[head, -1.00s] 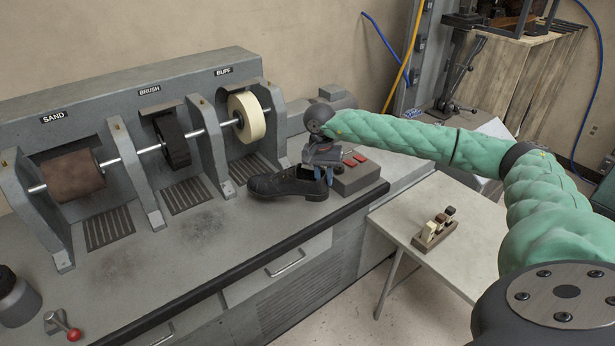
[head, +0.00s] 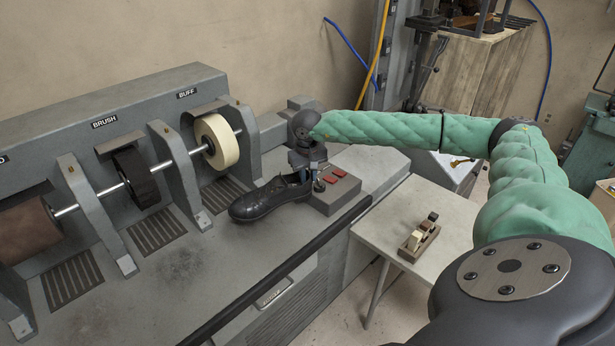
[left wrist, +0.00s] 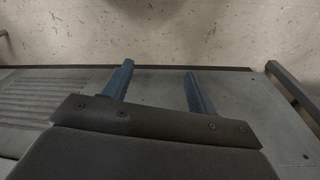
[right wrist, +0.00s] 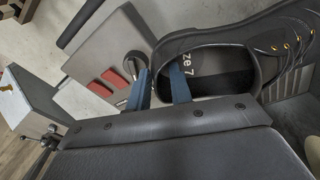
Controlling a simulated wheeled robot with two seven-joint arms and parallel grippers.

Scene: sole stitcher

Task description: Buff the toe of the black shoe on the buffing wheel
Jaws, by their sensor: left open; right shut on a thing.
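The black shoe (head: 265,198) is on the grey bench in the head view, toe pointing left, in front of and below the cream buffing wheel (head: 217,142). The toe is apart from the wheel. My right gripper (head: 308,183) is at the heel end. In the right wrist view my right gripper (right wrist: 161,86) is shut on the shoe's heel collar, with one finger inside the opening and one outside; the shoe (right wrist: 270,50) fills the upper right. My left gripper (left wrist: 159,72) shows only in the left wrist view, open and empty.
A control box with red buttons (head: 337,190) stands beside the shoe's heel. The black brush wheel (head: 136,178), brown sanding drum (head: 28,232) and upright supports lie to the left. A side table (head: 455,215) holds a small block rack. The bench front is clear.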

